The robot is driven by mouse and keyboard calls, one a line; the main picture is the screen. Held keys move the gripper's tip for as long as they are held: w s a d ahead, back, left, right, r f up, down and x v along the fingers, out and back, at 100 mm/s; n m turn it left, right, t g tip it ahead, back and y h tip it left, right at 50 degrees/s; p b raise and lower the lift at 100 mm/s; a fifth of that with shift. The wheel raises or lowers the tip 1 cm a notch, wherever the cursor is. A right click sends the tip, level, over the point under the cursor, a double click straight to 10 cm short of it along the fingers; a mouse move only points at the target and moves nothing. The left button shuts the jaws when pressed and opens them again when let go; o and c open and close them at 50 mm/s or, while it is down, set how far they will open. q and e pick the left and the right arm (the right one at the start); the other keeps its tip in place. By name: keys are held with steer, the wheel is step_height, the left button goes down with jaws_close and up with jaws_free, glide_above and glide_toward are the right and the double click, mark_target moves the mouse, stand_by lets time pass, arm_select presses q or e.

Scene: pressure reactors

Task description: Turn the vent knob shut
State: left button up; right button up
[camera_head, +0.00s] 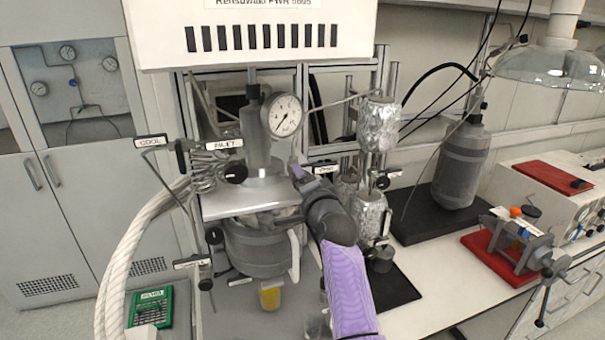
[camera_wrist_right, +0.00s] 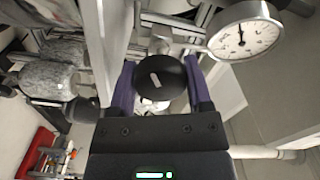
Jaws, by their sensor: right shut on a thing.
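My right gripper (camera_head: 297,170) reaches up from the bottom centre on its purple-sleeved arm, up to the reactor head just right of the pressure gauge. In the wrist view the vent knob (camera_wrist_right: 160,77) is a round black knob with a short white mark on its face. It sits between the two purple fingers of the right gripper (camera_wrist_right: 160,90), which are shut on it. In the head view the gripper hides this knob. A small white label (camera_head: 325,169), too small to read surely, is just right of the gripper. My left gripper is not in view.
The pressure gauge (camera_head: 285,115) stands close to the gripper and also shows in the wrist view (camera_wrist_right: 243,32). The inlet knob (camera_head: 235,174) is to the left. Foil-wrapped cylinders (camera_head: 379,124) stand close on the right. A grey vessel (camera_head: 257,247) hangs below.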

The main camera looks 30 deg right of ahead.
steer(key=m+p, duration=0.1)
steer(key=m, duration=0.2)
steer(key=shift+r+p, duration=0.1)
steer(key=shift+p, duration=0.25)
steer(key=shift+m+p, duration=0.5)
steer(key=shift+m, duration=0.8)
steer(key=o, duration=1.3)
steer(key=b+v, duration=0.1)
steer(key=v, duration=0.9)
steer(key=shift+d, duration=0.1)
